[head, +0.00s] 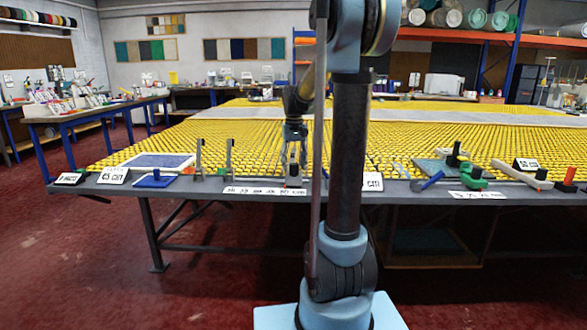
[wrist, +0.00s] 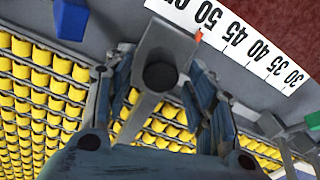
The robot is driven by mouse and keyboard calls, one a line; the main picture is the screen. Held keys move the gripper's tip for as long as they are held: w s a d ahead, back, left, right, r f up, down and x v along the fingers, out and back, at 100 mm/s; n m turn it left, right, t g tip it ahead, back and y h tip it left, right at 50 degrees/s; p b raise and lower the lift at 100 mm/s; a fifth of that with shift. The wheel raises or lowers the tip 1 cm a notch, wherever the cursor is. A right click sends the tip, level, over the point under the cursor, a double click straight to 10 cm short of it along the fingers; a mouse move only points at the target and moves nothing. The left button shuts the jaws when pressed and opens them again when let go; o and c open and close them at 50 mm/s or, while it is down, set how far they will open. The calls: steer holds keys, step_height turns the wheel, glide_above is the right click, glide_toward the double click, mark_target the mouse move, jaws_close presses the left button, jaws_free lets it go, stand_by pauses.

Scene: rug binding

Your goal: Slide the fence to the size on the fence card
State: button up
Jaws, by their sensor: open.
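A grey fence block with a round dark post (wrist: 160,75) stands on the table edge beside a white number scale (wrist: 240,40). Its small orange pointer lies near the 50 mark; I cannot read it exactly. In the head view the fence (head: 293,181) sits at the right part of the scale (head: 262,191). My gripper (head: 294,150) points down over the fence. In the wrist view my gripper (wrist: 157,85) is open, with a finger on either side of the post.
Two upright metal posts (head: 229,155) stand left of the fence. A blue-based tool (head: 155,180) lies farther left. Tools, including a blue-headed hammer (head: 430,181), lie at right.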

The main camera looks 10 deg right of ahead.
steer(key=shift+f, duration=0.7)
jaws_close()
steer(key=shift+w+a, duration=0.25)
steer(key=shift+a, duration=1)
steer(key=shift+w+a, duration=0.25)
steer(key=shift+a, duration=1)
jaws_free()
step_height(320, 180, up, 12)
